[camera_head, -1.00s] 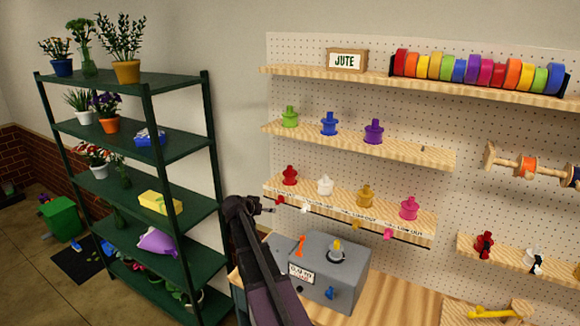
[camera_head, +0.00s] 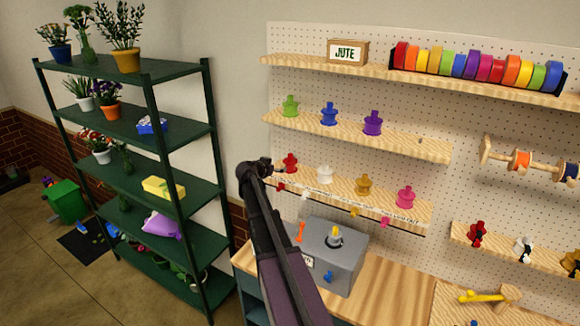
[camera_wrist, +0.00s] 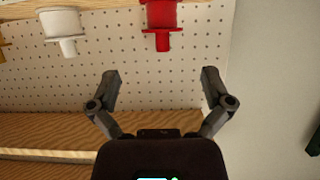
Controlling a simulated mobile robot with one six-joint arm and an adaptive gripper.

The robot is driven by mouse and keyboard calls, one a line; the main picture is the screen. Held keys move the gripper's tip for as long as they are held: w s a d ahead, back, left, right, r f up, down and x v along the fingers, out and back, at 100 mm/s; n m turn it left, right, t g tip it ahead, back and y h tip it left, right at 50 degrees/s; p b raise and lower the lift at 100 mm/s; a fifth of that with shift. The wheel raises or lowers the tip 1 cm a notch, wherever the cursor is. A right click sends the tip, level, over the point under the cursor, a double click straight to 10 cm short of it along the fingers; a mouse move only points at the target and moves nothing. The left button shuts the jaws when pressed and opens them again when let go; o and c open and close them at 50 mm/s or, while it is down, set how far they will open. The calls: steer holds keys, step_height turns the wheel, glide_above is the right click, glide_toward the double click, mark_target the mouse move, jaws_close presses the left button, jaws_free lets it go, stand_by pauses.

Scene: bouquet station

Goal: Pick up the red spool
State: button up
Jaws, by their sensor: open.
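The red spool (camera_head: 290,163) stands upright at the left end of the third pegboard shelf (camera_head: 340,190). In the wrist view the red spool (camera_wrist: 161,22) is partly cut off by the top edge and appears upside down. My gripper (camera_head: 277,169) is just left of the red spool in the head view, very near it in the picture. In the wrist view my gripper (camera_wrist: 160,75) has its fingers spread wide with nothing between them. The spool lies beyond the fingertips, in line with the gap.
A white spool (camera_head: 324,174), a gold spool (camera_head: 363,183) and a pink spool (camera_head: 405,197) share the shelf. A grey box (camera_head: 340,262) sits below. A green rack (camera_head: 180,200) is at left.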

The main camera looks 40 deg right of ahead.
mark_target(287, 165)
steer(key=b+x, duration=0.2)
steer(key=x, duration=0.5)
steer(key=shift+f+b, duration=0.1)
steer(key=shift+b, duration=0.2)
steer(key=shift+w+d+f, duration=0.15)
steer(key=shift+w+d, duration=0.1)
steer(key=shift+d, duration=0.25)
steer(key=shift+b+x, duration=1.1)
steer(key=shift+x, duration=1.55)
steer(key=c, duration=0.8)
